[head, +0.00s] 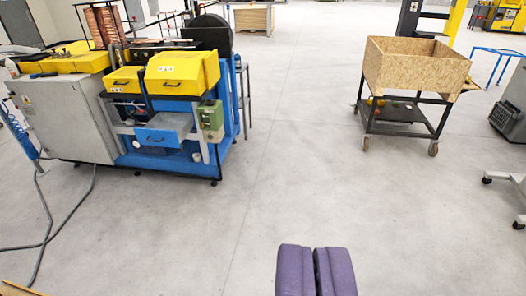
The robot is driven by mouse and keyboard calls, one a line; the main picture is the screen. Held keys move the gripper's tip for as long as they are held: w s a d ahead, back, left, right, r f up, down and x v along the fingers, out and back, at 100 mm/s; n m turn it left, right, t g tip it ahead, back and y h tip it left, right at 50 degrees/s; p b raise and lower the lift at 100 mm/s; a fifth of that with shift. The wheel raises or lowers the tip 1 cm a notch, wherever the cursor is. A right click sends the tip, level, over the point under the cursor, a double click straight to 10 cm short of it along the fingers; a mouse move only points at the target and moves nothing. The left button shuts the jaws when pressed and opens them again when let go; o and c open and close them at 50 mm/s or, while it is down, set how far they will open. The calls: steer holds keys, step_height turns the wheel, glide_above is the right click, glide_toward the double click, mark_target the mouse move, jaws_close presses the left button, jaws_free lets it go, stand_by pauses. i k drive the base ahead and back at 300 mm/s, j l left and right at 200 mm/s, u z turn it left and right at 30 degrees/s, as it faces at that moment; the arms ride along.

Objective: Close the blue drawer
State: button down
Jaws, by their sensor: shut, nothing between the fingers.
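The blue drawer (163,131) is in the front of the blue machine (226,130) at the left, below two yellow drawers. It has a dark handle on its front and its inside shows from above, so it stands pulled out. My gripper (315,250) shows as two purple fingers at the bottom centre, side by side with only a thin line between them. It is shut and empty, over bare floor, well in front of the machine and to the right of the drawer.
Two yellow drawers (182,73) sit above the blue one. A green box (211,121) is just right of it. A grey cabinet (65,120) with trailing cables stands left. A wheeled cart with a wooden bin (415,67) stands right. The floor between is clear.

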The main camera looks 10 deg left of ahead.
mark_target(166, 128)
steer(key=i+u, duration=0.2)
steer(key=i, duration=0.3)
steer(key=i+u, duration=0.2)
steer(key=i, duration=0.35)
steer(key=i+l+u, duration=0.2)
steer(key=i, duration=0.3)
steer(key=i+l+u, duration=0.2)
steer(key=i, duration=0.3)
steer(key=i+j+u, duration=0.1)
steer(key=i+u, duration=0.3)
steer(key=i, duration=0.95)
steer(key=i+j+z, duration=0.35)
steer(key=i, duration=0.25)
steer(key=i+j+z, duration=0.35)
steer(key=i, duration=0.25)
steer(key=j, duration=0.1)
